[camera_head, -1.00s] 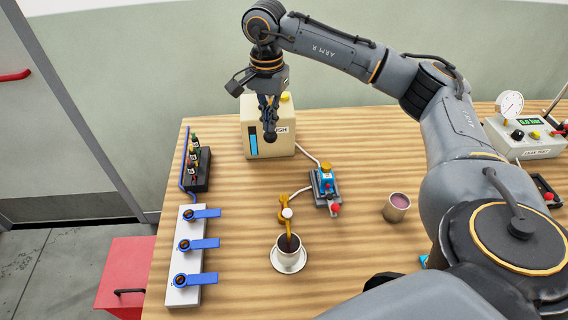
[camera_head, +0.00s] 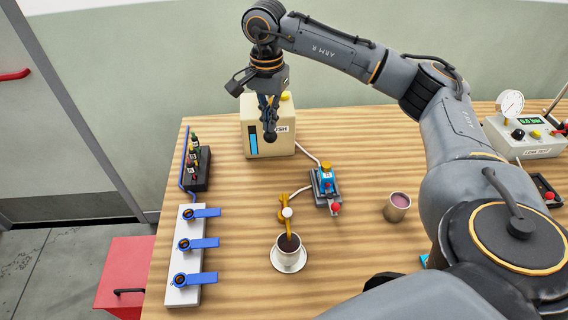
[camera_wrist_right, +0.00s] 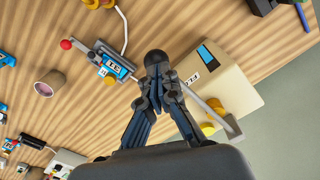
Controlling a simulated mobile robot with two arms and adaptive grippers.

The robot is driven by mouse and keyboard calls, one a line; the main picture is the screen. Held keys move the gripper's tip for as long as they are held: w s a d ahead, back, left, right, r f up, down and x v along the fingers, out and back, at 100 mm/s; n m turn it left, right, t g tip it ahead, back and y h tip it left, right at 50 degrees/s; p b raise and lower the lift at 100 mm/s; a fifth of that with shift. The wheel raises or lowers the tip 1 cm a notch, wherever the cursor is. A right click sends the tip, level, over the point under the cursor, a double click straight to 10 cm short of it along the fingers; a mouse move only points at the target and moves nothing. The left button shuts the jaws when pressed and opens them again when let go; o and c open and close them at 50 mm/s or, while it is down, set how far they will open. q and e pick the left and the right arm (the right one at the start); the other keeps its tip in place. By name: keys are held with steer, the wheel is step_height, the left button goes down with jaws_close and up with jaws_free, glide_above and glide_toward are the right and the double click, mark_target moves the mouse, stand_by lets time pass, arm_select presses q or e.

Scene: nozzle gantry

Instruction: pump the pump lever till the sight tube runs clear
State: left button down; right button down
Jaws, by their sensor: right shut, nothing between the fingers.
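A blue-topped pump unit (camera_head: 326,183) stands mid-table, with a red-knobbed lever (camera_head: 335,207) at its front. The same unit shows in the right wrist view (camera_wrist_right: 112,68), with its red knob (camera_wrist_right: 66,44). The beige tank (camera_head: 282,131) behind has a vertical blue sight strip (camera_head: 254,144); I cannot tell whether this is the sight tube. A yellow nozzle (camera_head: 283,227) hangs over a white cup (camera_head: 288,250) holding dark liquid. My right gripper (camera_head: 270,134) is shut and empty, pointing down in front of the tank, apart from the lever. My left gripper is not in view.
A white valve block (camera_head: 184,290) with blue handles lies at left, below a dark bottle rack (camera_head: 197,177). A metal cup (camera_head: 397,207) stands right of the pump. A gauge box (camera_head: 524,136) stands at far right.

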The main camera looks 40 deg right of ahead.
step_height(320, 180, up, 9)
steer(key=p, duration=0.5)
steer(key=shift+p, duration=0.3)
steer(key=shift+f, duration=0.2)
stand_by(0.6)
steer(key=shift+f+b, duration=4.25)
steer(key=shift+f, duration=1.55)
step_height(320, 180, up, 12)
steer(key=p, duration=0.8)
